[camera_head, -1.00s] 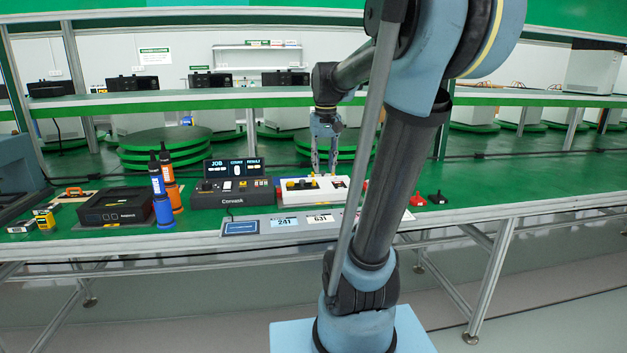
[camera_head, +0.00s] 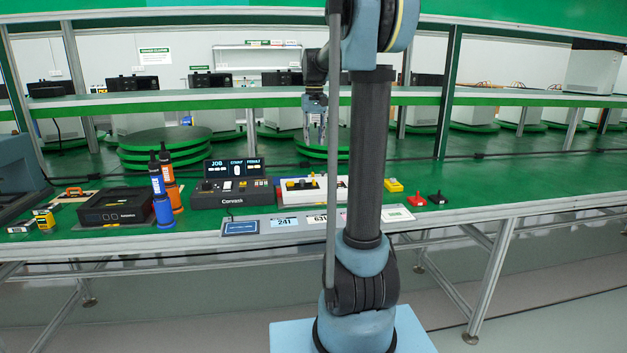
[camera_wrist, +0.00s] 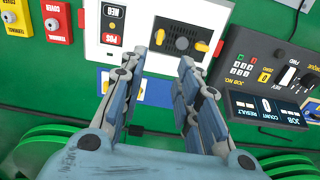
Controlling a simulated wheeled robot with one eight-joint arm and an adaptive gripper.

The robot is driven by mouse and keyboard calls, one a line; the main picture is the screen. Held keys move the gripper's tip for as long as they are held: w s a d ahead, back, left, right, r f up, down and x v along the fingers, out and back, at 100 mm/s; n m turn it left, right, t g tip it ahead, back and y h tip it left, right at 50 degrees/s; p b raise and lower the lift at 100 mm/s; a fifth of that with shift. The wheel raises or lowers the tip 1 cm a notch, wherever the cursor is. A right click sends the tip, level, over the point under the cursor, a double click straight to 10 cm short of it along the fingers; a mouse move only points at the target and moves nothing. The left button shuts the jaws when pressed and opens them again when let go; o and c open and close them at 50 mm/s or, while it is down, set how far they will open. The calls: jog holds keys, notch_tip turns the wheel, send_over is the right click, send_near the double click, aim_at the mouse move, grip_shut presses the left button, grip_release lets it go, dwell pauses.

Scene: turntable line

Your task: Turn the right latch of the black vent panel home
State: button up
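The black vent panel (camera_wrist: 181,42) sits on a white unit (camera_wrist: 132,55) in the wrist view, with a yellow latch at each side. This view is turned around from the head view, so the task's right latch (camera_wrist: 160,37) appears at the picture's left, standing roughly upright. The other latch (camera_wrist: 201,46) lies more crosswise. Whether either is fully home cannot be told. In the head view the white unit (camera_head: 290,197) is partly hidden by my arm. My gripper (camera_wrist: 163,62) is open and empty, its fingers apart, above the bench; it also shows in the head view (camera_head: 315,138).
A dark console (camera_head: 232,194) with a display stands left of the white unit. A shelf (camera_head: 260,97) crosses behind.

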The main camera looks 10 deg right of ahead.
aim_at(314, 180)
notch_tip(314, 180, down, 16)
jog(key=shift+r, duration=0.15)
dwell(0.4)
jog(key=shift+c, duration=0.6)
grip_shut()
